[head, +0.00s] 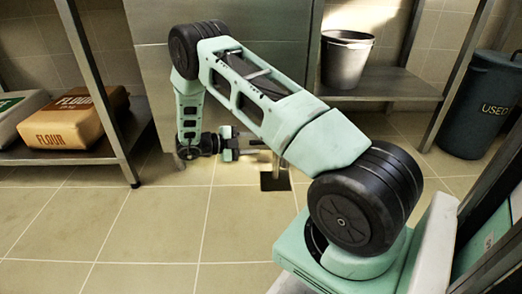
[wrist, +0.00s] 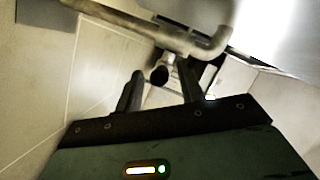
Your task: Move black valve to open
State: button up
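The black valve (wrist: 160,75) shows in the wrist view as a small dark knob below a grey metal pipe (wrist: 170,38). The pipe ends in an elbow on the right. My gripper (wrist: 161,82) is open, with one finger on each side of the knob in the picture. Gaps show between the knob and both fingers, and I cannot tell whether the knob lies fully between them. In the head view my gripper (head: 252,143) is low, in front of the large metal unit, pointing right. I cannot make out the valve there.
A large metal unit (head: 270,45) stands behind my arm. A shelf on the left holds a flour bag (head: 62,120). A metal bucket (head: 345,60) stands on the right shelf, and a dark "USED" bin (head: 484,105) stands at far right. The tiled floor (head: 130,225) in front is clear.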

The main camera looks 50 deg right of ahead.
aim_at(261, 141)
jog(key=shift+b+x, duration=0.75)
jog(key=shift+x, duration=1.15)
grip_shut()
jog(key=shift+r+p, duration=0.15)
jog(key=shift+p, duration=0.2)
